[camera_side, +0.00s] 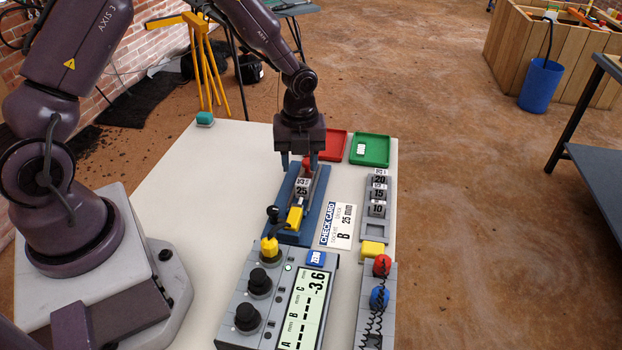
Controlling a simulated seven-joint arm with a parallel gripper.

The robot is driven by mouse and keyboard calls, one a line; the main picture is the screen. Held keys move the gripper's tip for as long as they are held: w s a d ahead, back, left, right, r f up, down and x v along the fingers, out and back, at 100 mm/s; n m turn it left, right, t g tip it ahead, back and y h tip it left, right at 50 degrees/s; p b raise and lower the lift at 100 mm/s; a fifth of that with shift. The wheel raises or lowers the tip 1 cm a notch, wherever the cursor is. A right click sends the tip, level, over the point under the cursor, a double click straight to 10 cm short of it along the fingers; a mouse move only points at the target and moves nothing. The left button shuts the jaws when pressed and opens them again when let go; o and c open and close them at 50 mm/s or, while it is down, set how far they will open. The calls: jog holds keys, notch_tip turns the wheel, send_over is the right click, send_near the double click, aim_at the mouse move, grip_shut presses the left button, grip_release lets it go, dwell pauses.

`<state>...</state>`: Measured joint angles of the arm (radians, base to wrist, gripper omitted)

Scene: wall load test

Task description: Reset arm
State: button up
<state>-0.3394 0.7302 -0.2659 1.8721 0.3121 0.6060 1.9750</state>
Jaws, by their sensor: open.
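My gripper (299,165) points down over the far end of a blue fixture (284,236) on the white table, its fingers apart. A grey block marked 25 (302,187) sits in the fixture just below and in front of the fingers. A small red part shows by the right finger; I cannot tell whether the finger touches it. A yellow piece (295,217) is in the fixture nearer the camera. The check card (338,227) beside it reads B, 25 mm. The grey readout box (306,300) shows -3.6 on its C line and dashes for A and B.
A red tray (334,134) and a green tray (371,162) lie behind the gripper. A grey rack (375,232) holds blocks marked 20, 15 and 10. Red and blue knobs with a coiled cord stand at front right. The table's left part is mostly clear.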

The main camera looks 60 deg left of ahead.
jog(key=s+d+r+n+t, duration=0.2)
jog(key=s+r+n+t, duration=0.1)
jog(key=s+r+n, duration=0.6)
jog(key=s+d+r+n+t, duration=0.2)
jog(key=s+r+n, duration=0.8)
jog(key=r+n, duration=0.5)
notch_tip(320, 180, up, 2)
jog(key=shift+s+d+r+t, duration=0.15)
jog(key=shift+s+d+t, duration=0.1)
jog(key=shift+d+t, duration=0.2)
